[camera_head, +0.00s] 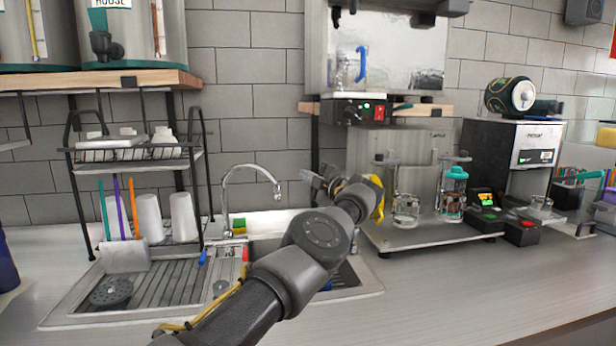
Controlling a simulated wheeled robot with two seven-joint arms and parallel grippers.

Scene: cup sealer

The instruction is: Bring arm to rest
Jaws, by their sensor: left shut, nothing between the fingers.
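My left arm reaches in from the bottom, over the front edge of the sink and up toward the back counter. My left gripper (312,178) is at its far end, in the air in front of the tiled wall, right of the faucet (252,180) and left of the steel machine (390,150). Its fingers look small and partly foreshortened. It is shut and holds nothing. A yellow part shows by the wrist. My right gripper and arm are not in view.
The sink (75,310) lies under my arm, with a dish rack (130,165) at its left. A glass jar (405,208) and a teal-lidded container (452,190) stand on the machine's base, close right of my wrist. The front-right counter (470,295) is clear.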

